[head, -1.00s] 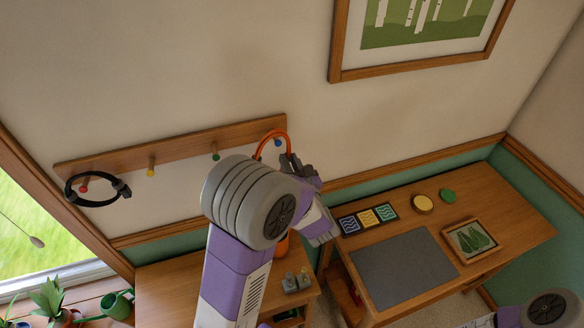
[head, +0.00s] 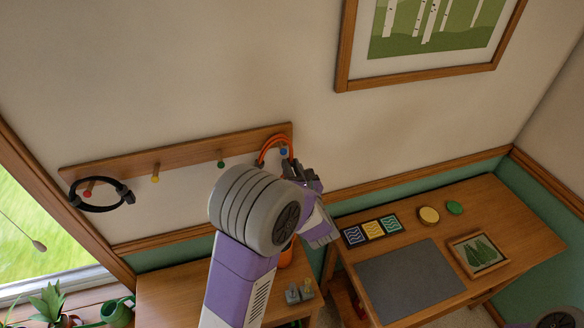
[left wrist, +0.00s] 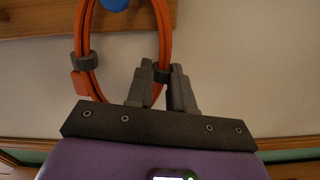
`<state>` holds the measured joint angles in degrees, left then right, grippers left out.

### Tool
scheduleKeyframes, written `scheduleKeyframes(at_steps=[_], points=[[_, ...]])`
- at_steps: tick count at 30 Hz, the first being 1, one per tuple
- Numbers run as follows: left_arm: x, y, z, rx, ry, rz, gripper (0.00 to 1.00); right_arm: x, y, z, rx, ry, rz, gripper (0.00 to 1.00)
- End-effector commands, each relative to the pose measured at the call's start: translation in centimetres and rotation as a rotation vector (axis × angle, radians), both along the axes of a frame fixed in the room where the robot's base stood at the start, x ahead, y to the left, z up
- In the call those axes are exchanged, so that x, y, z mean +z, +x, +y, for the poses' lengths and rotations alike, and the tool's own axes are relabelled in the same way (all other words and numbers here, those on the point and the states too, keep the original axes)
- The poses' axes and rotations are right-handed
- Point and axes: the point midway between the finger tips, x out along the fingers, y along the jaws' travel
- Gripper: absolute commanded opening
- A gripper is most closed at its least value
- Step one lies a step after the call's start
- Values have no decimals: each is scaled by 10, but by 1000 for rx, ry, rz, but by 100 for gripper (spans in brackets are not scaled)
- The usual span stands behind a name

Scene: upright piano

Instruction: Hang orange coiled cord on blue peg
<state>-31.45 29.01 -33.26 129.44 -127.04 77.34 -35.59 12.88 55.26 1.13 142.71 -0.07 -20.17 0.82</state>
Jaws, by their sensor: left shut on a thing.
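The orange coiled cord (head: 272,142) shows as a loop above my left arm in the head view, close to the blue peg (head: 284,152) at the rack's right end. My left gripper (head: 291,170) is shut on the cord's right side. In the left wrist view, the gripper (left wrist: 153,88) pinches the cord (left wrist: 165,38) at a dark band. The blue peg (left wrist: 115,3) shows at the top edge between the loop's two sides. I cannot tell whether the loop is around the peg or in front of it. My left arm hides the cord's lower part in the head view. My right gripper is out of view.
The wooden peg rack (head: 190,154) also has red, yellow and green pegs. A black coil (head: 100,208) hangs at the red peg. A small table (head: 165,290) stands below, and a desk (head: 490,205) with a grey mat is at right.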

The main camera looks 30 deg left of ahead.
Motion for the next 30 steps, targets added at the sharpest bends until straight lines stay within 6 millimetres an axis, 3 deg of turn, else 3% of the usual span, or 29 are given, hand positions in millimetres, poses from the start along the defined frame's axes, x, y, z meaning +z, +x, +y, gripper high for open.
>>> scheduleKeyframes(at_steps=[7,8,14,25,30], points=[[1,0,0,1,2,-1,0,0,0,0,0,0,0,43],[1,0,0,1,2,-1,23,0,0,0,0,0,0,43],[0,0,0,1,1,-1,51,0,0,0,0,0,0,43],[4,-2,-3,0,-1,-1,51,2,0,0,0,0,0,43],[12,-15,-19,-4,-1,2,51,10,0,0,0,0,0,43]])
